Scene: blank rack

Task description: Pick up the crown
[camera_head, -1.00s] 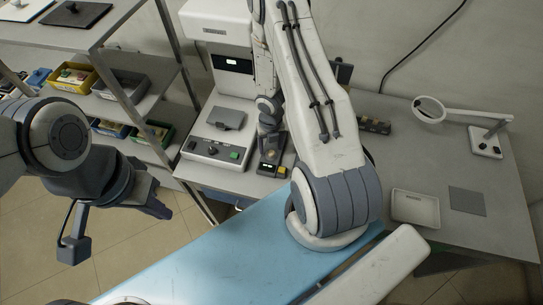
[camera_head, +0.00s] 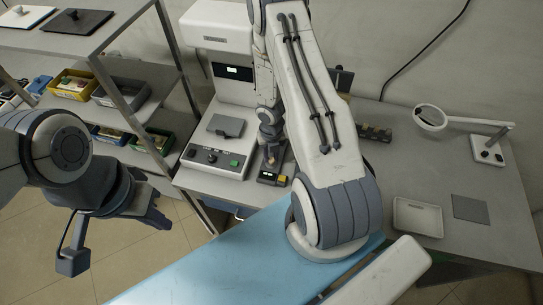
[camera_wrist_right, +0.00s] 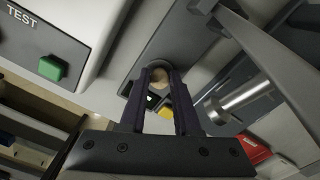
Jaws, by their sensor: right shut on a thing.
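The crown (camera_wrist_right: 159,77) is a small beige, rounded piece between the fingertips of my right gripper (camera_wrist_right: 160,82) in the right wrist view. The gripper is shut on it, at the dark rounded end of a small device (camera_wrist_right: 150,100) with a yellow button. I cannot tell whether the crown touches the device. In the head view my right gripper (camera_head: 271,156) is over the far part of that device (camera_head: 272,179), and the crown is too small to make out. My left gripper (camera_head: 148,208) hangs above the floor at the left, away from the bench; its finger gap is unclear.
A white machine (camera_head: 213,157) with a green button stands just left of my right gripper. A white tray (camera_head: 418,217), a grey mat (camera_head: 470,209) and a magnifier lamp (camera_head: 431,118) are on the right of the bench. Shelves with bins (camera_head: 73,85) stand at left.

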